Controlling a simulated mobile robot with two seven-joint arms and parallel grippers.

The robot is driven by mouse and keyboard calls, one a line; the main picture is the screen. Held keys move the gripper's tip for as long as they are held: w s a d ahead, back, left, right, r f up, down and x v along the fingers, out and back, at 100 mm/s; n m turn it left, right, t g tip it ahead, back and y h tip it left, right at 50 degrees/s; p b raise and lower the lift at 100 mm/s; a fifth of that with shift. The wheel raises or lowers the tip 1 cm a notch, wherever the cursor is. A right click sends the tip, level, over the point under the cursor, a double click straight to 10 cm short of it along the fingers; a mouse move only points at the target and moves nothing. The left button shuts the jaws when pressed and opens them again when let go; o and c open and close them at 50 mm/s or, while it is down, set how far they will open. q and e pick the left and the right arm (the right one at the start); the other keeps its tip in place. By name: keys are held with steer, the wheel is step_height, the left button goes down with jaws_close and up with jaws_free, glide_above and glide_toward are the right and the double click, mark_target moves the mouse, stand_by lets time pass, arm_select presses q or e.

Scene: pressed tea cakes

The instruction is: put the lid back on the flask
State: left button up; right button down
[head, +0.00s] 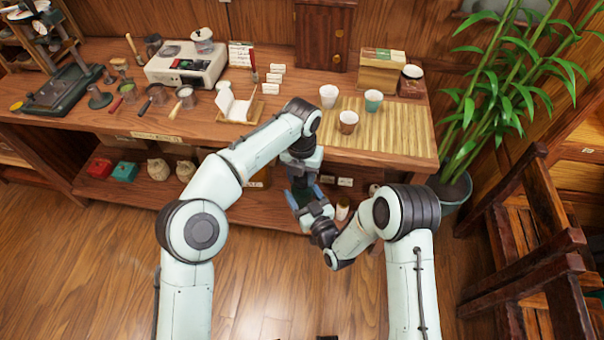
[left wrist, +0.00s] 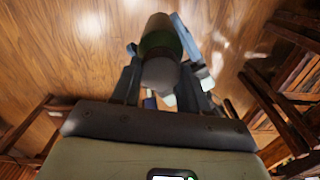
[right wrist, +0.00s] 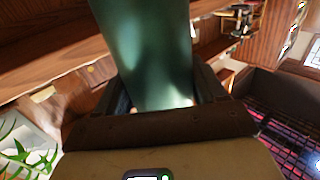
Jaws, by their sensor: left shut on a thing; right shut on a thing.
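The green flask (head: 302,193) is held in front of the table's edge in the head view, mostly hidden by my grippers. In the right wrist view the flask (right wrist: 148,50) fills the space between the fingers of my right gripper (head: 308,203), which is shut on its body. My left gripper (head: 301,176) is above the right one. In the left wrist view it is shut on a grey rounded lid (left wrist: 161,75), with the green flask (left wrist: 159,46) directly beyond. Lid and flask look lined up; I cannot tell whether they touch.
The wooden table (head: 225,132) stands just behind my grippers. Cups (head: 348,122) stand on a bamboo mat (head: 400,135) at the right. A lower shelf (head: 215,190) holds small boxes and bags. A potted bamboo (head: 455,190) and a wooden chair (head: 540,220) stand at the right.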

arm_select(q)
steer(key=m, duration=0.3)
steer(key=shift+m, duration=0.3)
steer(key=o, duration=1)
steer(key=shift+r, duration=2.3)
steer(key=shift+c, duration=0.3)
